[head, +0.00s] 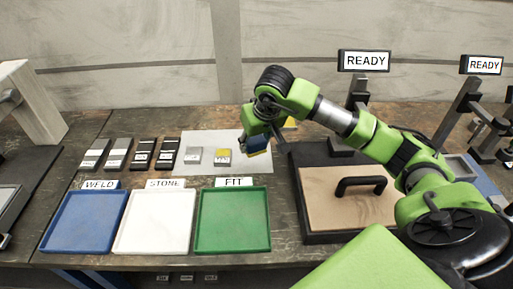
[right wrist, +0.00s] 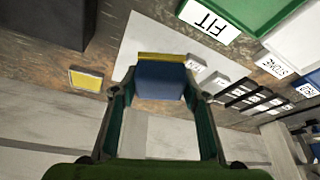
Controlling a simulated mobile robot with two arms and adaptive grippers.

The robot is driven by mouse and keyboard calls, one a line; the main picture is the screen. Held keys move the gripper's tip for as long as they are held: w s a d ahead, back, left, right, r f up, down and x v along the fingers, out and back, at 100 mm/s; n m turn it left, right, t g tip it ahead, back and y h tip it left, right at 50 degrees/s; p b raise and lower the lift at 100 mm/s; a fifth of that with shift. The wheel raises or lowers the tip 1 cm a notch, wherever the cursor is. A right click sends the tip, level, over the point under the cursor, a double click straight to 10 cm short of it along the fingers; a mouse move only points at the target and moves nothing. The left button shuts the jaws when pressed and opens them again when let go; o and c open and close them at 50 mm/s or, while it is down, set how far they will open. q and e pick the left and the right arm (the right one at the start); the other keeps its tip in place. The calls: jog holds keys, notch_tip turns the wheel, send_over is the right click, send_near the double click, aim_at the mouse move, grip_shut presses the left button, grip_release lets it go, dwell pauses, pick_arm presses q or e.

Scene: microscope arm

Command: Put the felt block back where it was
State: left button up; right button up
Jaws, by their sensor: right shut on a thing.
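My right gripper (head: 257,140) is shut on a dark blue block with a yellow face, which I take for the felt block (head: 258,146). In the right wrist view the felt block (right wrist: 160,80) sits between the two fingers (right wrist: 160,88). It is over the right part of a white sheet (head: 200,141); I cannot tell whether it touches the sheet. A grey block (head: 193,155) and a yellow-topped block (head: 223,155) lie on the sheet, left of the gripper. My left gripper is not in view.
Blue (head: 84,222), white (head: 154,223) and green (head: 233,221) trays stand in front of the sheet. Several dark and grey blocks lie left of it. A board with a black handle (head: 360,182) is to the right. A yellow piece (head: 290,122) lies behind my arm.

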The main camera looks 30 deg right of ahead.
jog(key=p, duration=0.2)
send_over(256, 157)
notch_tip(256, 157, down, 7)
jog(key=shift+a+r, duration=0.1)
jog(key=shift+r, duration=0.05)
notch_tip(256, 157, down, 2)
jog(key=shift+f+p, duration=0.1)
jog(key=shift+p, duration=0.4)
jog(key=shift+f, duration=0.45)
jog(key=shift+f+b, duration=0.25)
jog(key=shift+b, duration=0.05)
jog(key=o, duration=1.1)
jog(key=shift+r, duration=0.1)
